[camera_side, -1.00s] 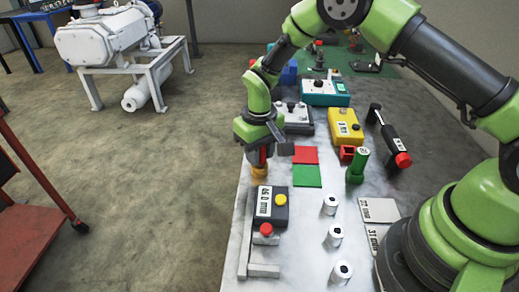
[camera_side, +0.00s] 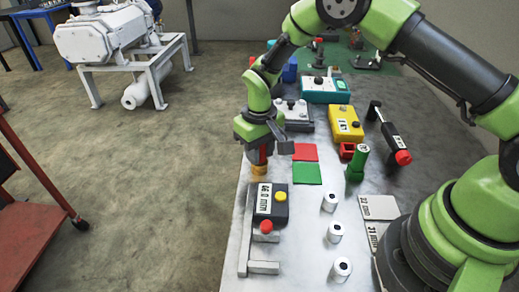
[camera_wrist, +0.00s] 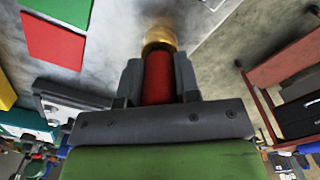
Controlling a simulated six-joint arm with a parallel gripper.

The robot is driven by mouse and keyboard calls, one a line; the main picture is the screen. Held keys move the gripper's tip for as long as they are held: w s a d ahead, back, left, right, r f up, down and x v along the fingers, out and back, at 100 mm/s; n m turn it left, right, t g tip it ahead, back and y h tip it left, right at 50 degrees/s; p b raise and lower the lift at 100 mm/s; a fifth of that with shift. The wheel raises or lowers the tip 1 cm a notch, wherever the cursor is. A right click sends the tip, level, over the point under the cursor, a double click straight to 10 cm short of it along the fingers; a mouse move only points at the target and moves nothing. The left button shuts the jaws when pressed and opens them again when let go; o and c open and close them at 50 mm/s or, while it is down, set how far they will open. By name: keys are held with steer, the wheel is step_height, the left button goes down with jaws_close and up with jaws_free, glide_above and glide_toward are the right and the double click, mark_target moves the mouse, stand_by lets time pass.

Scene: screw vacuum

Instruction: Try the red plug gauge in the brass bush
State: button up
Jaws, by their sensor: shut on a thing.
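My gripper (camera_side: 262,153) is shut on the red plug gauge (camera_wrist: 158,78), which is upright between the fingers. The gauge is directly over the brass bush (camera_side: 259,169), which stands near the left edge of the table. In the wrist view the brass bush (camera_wrist: 160,39) shows just beyond the end of the red handle, in line with it. The gauge's lower end is hidden, so I cannot tell how far it sits in the bush.
A dark gauge box (camera_side: 272,205) with a display stands in front of the bush. Red (camera_side: 305,152) and green (camera_side: 306,174) squares lie to the right. A green cylinder (camera_side: 357,165) and several white cylinders (camera_side: 335,232) stand further right. Floor is open left of the table.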

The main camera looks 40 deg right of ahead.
steer(key=shift+r, duration=0.15)
steer(key=shift+r, duration=2.9)
